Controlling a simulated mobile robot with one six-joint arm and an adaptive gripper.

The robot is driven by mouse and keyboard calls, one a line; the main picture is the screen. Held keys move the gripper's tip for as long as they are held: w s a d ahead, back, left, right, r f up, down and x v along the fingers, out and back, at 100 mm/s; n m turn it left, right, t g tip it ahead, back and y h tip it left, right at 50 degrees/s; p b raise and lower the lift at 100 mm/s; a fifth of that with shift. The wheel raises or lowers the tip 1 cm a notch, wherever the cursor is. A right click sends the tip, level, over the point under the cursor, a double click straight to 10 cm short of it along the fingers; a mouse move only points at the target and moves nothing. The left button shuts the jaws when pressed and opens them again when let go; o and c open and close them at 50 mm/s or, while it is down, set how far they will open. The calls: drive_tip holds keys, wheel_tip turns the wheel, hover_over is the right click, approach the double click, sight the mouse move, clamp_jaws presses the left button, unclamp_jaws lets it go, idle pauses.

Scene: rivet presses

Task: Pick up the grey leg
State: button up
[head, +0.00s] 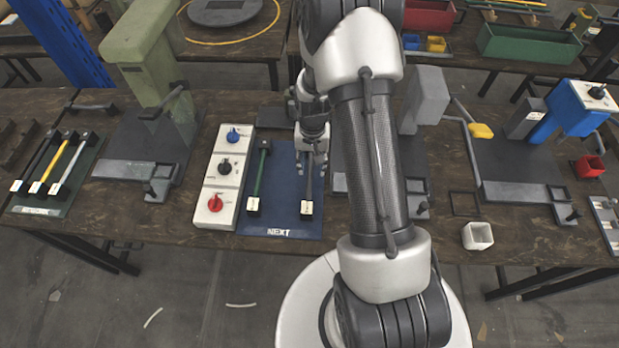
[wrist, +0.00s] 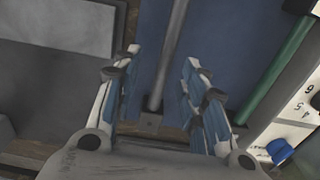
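The grey leg (head: 308,188) lies on the blue mat (head: 281,220) marked NEXT, with a dark block bearing a white label at its near end. My gripper (head: 311,162) is over the far part of this leg and hides some of it. In the wrist view the grey leg (wrist: 167,60) runs between my two open, blue-padded fingers (wrist: 160,85). A dark end block (wrist: 149,123) shows between the finger bases. The fingers are apart, with a gap on each side of the leg. I cannot tell their exact height above the mat.
A green leg (head: 259,175) lies left on the same mat. Left of it is a white panel (head: 212,195) with blue, black and red knobs. A green mat (head: 70,202) with several legs lies far left. Presses (head: 150,70) stand on both sides. A white square cup (head: 478,236) stands right.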

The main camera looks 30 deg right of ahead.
sight(310, 171)
drive_tip(key=f, duration=0.1)
drive_tip(key=f+b, duration=0.1)
drive_tip(key=f, duration=0.1)
drive_tip(key=f+b, duration=0.1)
drive_tip(key=f, duration=0.1)
drive_tip(key=shift+w+a+f, duration=0.1)
drive_tip(key=shift+w+a, duration=0.1)
drive_tip(key=shift+a, duration=0.05)
clamp_jaws()
idle(0.4)
